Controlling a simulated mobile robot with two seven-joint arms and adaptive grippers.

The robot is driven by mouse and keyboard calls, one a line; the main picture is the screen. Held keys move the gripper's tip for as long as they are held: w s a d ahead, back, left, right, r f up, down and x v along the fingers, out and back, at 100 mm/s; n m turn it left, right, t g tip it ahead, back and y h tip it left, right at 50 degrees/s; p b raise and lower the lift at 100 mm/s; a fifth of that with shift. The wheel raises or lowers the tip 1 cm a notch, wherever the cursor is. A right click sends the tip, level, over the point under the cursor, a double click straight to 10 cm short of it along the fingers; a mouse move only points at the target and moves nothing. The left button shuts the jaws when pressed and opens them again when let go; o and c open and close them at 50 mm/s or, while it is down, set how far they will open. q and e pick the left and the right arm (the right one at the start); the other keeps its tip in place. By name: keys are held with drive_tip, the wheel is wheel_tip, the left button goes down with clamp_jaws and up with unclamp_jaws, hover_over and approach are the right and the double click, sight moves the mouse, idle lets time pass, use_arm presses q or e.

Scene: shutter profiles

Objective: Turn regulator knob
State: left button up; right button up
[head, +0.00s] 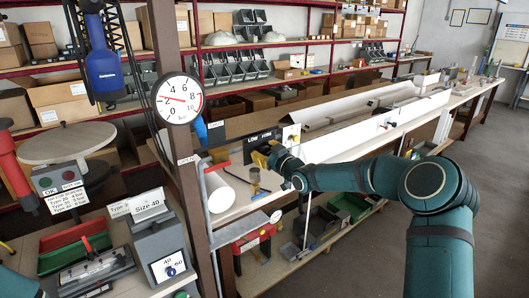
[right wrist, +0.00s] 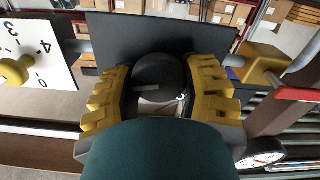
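A black round knob (right wrist: 160,78) with a pale pointer line sits in front of a dark panel (right wrist: 110,35) in the right wrist view. My right gripper (right wrist: 160,85) has its yellow fingers on either side of this knob. The dark inner pads lie close to its rim, but contact is unclear. In the head view my right gripper (head: 262,156) is at the dark LOW/HIGH panel (head: 235,148) and hides the knob. A round pressure gauge (head: 178,99) with a red needle hangs on the post, its needle between 2 and 4. My left gripper is out of view.
A white numbered plate with a yellow knob (right wrist: 14,72) is beside the panel. A brown post (head: 170,40) stands left of it. A white roll (head: 219,189) lies on the bench below. A grey Size 40 box (head: 157,240) stands at lower left. The floor at right is clear.

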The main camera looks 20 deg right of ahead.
drive_tip(key=c, duration=0.3)
drive_tip(key=shift+c, duration=0.2)
drive_tip(key=m, duration=0.3)
drive_tip(key=shift+d+m+b, duration=0.1)
drive_tip(key=shift+m+b, duration=0.2)
drive_tip(key=shift+m, duration=0.1)
drive_tip(key=m, duration=0.4)
drive_tip(key=shift+m, duration=0.4)
drive_tip(key=o, duration=1.2)
